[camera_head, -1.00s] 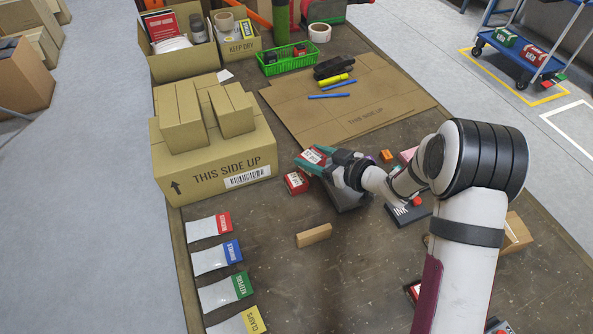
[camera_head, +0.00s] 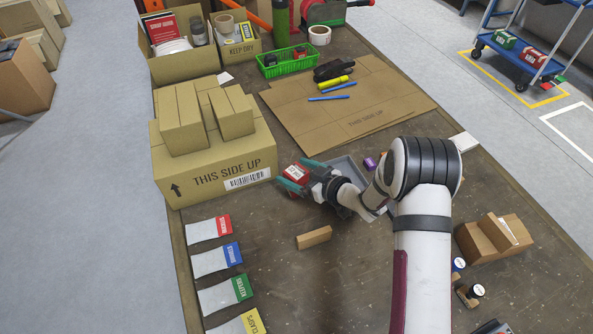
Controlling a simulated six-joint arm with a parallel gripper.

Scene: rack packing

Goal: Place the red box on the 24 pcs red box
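A red box with a white label (camera_head: 296,172) is between the two teal fingers of my gripper (camera_head: 297,175), just right of the large carton. The fingers lie on opposite sides of it; whether they press on it is too small to tell. Only one red box shows clearly at this spot. A second red box below it, and any "24 pcs" print, cannot be made out, as the fingers and the upper box cover that place. Whether the red box rests on something or is held above the table cannot be told.
A large carton (camera_head: 200,181) with smaller boxes on top stands left of the gripper. A grey tray (camera_head: 349,167) lies behind my wrist. A wooden block (camera_head: 314,237) lies in front. Coloured label cards (camera_head: 217,260) line the left edge. Flat cardboard (camera_head: 350,108) lies behind.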

